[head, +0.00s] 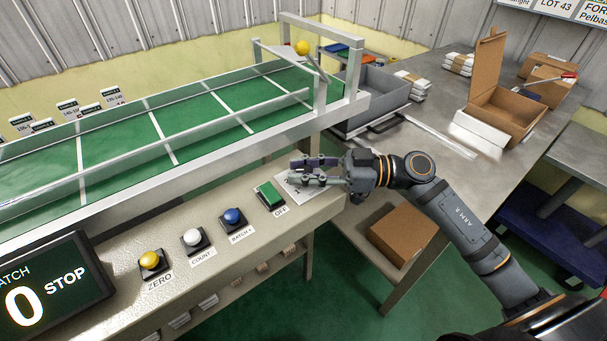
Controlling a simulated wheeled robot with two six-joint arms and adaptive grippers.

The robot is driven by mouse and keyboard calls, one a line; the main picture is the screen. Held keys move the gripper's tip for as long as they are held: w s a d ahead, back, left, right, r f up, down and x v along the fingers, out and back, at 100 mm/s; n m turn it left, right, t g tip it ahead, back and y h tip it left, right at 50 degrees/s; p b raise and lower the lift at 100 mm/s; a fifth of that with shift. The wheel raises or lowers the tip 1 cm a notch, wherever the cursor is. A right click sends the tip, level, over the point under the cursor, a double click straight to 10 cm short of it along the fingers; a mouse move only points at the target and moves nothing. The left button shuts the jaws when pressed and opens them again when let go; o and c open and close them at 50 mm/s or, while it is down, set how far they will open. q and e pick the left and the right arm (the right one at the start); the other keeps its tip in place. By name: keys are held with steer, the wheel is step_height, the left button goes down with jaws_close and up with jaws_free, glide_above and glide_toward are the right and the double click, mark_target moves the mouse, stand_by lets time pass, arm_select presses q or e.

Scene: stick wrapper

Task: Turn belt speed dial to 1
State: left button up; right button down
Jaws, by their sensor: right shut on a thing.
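My right gripper (294,172) reaches in from the right over the beige console ledge (215,268) in the head view. Its fingers are shut around the belt speed dial, at a pale plate (299,193) near the ledge's right end. The fingers hide the dial, so its pointer and setting cannot be read. The conveyor with its green belt (115,154) runs behind the ledge. My left gripper is not in view.
Left of the gripper are a green OFF switch (270,195), a blue button (233,216), a white button (193,238) and a yellow button (151,259). A display (50,285) reads 0 and STOP. A grey bin (372,100) and an open carton (503,105) stand right.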

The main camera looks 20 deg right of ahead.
mark_target(305, 170)
stand_by(0.4)
steer(key=c, duration=1.1)
jaws_free()
steer(key=shift+d, duration=0.1)
steer(key=shift+o, duration=0.2)
steer(key=shift+r, duration=0.1)
step_height(305, 170, up, 10)
steer(key=shift+f, duration=0.1)
steer(key=shift+o, duration=0.4)
